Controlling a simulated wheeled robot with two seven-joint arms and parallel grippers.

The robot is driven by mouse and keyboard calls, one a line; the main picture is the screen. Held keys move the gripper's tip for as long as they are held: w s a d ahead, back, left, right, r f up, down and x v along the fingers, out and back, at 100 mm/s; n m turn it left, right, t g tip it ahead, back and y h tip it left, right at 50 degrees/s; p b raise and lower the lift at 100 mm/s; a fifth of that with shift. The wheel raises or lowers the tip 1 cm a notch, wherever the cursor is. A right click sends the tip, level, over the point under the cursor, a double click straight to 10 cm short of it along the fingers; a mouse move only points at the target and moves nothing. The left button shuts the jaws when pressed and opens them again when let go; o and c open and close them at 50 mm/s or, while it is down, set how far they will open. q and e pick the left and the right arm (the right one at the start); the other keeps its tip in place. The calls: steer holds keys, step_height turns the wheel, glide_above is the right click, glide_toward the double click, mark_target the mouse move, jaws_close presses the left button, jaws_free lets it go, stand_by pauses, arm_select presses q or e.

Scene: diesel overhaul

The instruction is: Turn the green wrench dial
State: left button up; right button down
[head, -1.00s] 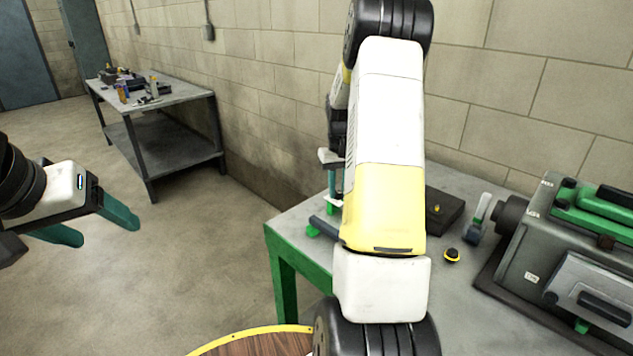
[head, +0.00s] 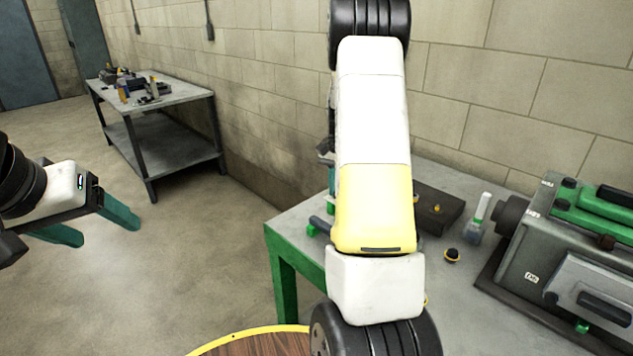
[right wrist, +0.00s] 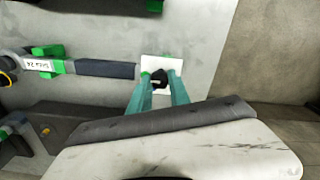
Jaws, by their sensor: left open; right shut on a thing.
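In the right wrist view a wrench with a dark blue-grey handle (right wrist: 105,68) lies along the grey table. It has a white size label and a green collar (right wrist: 58,66). My right gripper (right wrist: 159,80) is shut at the far end of the handle, with a small black piece (right wrist: 158,76) between its teal fingers. I cannot tell whether this piece is the dial. A white square patch lies behind it. In the head view the wrench handle (head: 320,223) shows beside my arm, which mostly hides the right gripper. My left gripper (head: 90,225) is open and empty, over the floor.
The table (head: 285,235) also carries a black box (head: 436,207), a black-and-yellow round part (head: 452,255), a bottle-like item (head: 478,219) and a grey-and-green engine (head: 570,260). A block wall stands behind. Another workbench (head: 170,97) stands at the far left, with open floor before it.

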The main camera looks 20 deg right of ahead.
stand_by(0.5)
steer(key=c, duration=1.2)
jaws_free()
steer(key=shift+r, duration=0.1)
step_height(320, 180, up, 8)
steer(key=shift+f, duration=0.2)
